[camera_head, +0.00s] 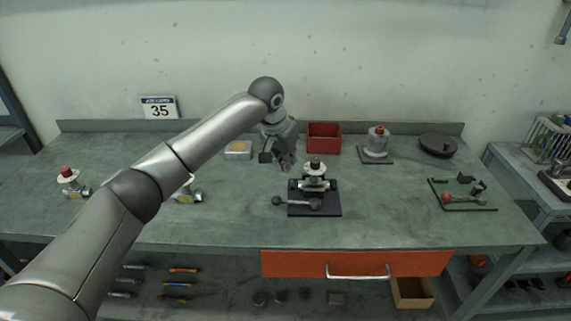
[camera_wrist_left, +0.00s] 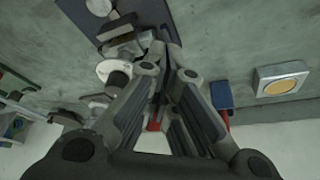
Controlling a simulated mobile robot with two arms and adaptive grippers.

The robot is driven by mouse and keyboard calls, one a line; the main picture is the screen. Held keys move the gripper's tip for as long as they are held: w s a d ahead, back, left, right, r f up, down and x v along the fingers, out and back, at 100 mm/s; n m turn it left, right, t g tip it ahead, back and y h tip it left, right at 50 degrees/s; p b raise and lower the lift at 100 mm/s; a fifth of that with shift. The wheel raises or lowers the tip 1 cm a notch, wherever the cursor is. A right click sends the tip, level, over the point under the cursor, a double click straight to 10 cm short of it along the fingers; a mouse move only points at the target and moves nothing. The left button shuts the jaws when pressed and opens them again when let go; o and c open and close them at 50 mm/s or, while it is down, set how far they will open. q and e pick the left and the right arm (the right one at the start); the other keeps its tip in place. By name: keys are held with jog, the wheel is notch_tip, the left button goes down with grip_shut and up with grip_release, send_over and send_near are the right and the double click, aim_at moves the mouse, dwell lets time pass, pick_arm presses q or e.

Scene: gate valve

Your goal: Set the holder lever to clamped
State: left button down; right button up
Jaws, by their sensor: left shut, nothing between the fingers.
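The holder (camera_head: 330,209) is a dark base plate with a clamp block near the middle of the bench. Its lever (camera_head: 293,202) lies across the front and points left, ending in a dark ball. A valve body (camera_head: 315,183) with a pale round top and dark knob sits in the holder. My left gripper (camera_head: 287,165) is above the bench, behind and left of the holder, apart from the lever, fingers together and empty. In the left wrist view, the shut fingers (camera_wrist_left: 168,45) are beside the holder plate (camera_wrist_left: 75,12). My right gripper is not in view.
A red bin (camera_head: 324,137) and a small box with a yellow top (camera_head: 238,150) stand behind. A grey stand (camera_head: 376,145) and a green plate with a red-ball lever (camera_head: 470,207) are at right. Valve parts (camera_head: 187,194) lie left, near my arm. The front bench around the holder is clear.

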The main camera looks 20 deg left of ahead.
pick_arm(q)
jog(key=x, duration=0.5)
jog(key=shift+f+p, duration=0.1)
jog(key=shift+p, duration=0.3)
jog(key=x, duration=0.2)
jog(key=shift+w+d+f, duration=0.1)
jog(key=shift+w+f, duration=0.05)
jog(key=shift+f, duration=0.15)
jog(key=shift+s+a+p, duration=0.2)
jog(key=shift+s+p, duration=0.2)
jog(key=shift+s+a+p, duration=0.2)
jog(key=shift+s+p, duration=0.05)
jog(key=shift+s, duration=0.3)
jog(key=shift+s+a+p, duration=0.2)
jog(key=shift+s, duration=0.4)
jog(key=shift+s+f, duration=0.25)
jog(key=shift+s, duration=0.1)
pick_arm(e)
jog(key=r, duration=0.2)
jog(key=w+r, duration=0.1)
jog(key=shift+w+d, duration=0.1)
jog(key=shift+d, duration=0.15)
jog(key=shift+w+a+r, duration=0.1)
